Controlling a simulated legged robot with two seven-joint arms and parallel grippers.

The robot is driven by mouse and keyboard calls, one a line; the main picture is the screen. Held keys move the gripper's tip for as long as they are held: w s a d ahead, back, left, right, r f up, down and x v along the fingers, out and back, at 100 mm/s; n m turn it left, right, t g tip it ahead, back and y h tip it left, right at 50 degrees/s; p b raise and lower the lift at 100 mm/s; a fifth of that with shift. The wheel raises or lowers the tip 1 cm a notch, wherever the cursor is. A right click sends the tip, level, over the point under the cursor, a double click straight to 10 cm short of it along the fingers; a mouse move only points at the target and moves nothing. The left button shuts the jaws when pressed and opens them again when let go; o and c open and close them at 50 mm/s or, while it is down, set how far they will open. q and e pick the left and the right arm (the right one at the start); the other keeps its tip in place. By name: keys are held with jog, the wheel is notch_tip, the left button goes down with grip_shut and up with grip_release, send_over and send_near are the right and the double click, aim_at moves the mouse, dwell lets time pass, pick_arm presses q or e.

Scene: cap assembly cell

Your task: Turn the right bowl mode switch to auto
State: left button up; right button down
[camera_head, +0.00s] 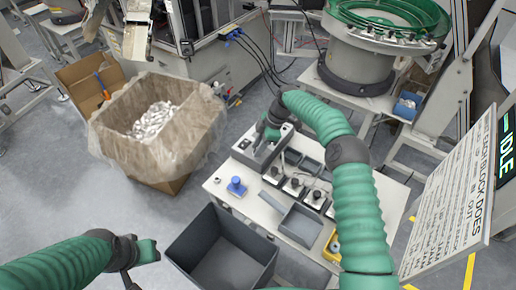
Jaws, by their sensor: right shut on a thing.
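A grey control box (243,150) stands at the back left corner of the white table. My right gripper (264,138) reaches down to the top of this box and is shut on a small part there, which I take to be the mode switch. The fingers hide the switch, so its setting cannot be read. A green bowl feeder (345,62) stands behind the table at the upper right. My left gripper (128,278) is low at the left, left of the dark bin, away from the box. Its fingers are too unclear to tell open from shut.
The white table (222,178) carries a blue knob-like part (236,187), several black-topped units and a grey tray (300,226). A dark open bin (205,235) stands in front. A lined carton of white parts (120,160) is at left. A sign panel (450,205) stands at right.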

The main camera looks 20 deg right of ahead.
jog(key=shift+w+d+r+n, duration=0.1)
jog(key=shift+w+n, duration=0.05)
jog(key=shift+n, duration=0.15)
jog(key=c, duration=1.4)
grip_release()
jog(key=shift+c, duration=0.2)
jog(key=o, duration=0.3)
jog(key=p+v, duration=0.3)
jog(key=v, duration=1.3)
jog(key=shift+w+d+r+p, duration=0.1)
jog(key=shift+d+r+p, duration=0.15)
jog(key=shift+p, duration=0.15)
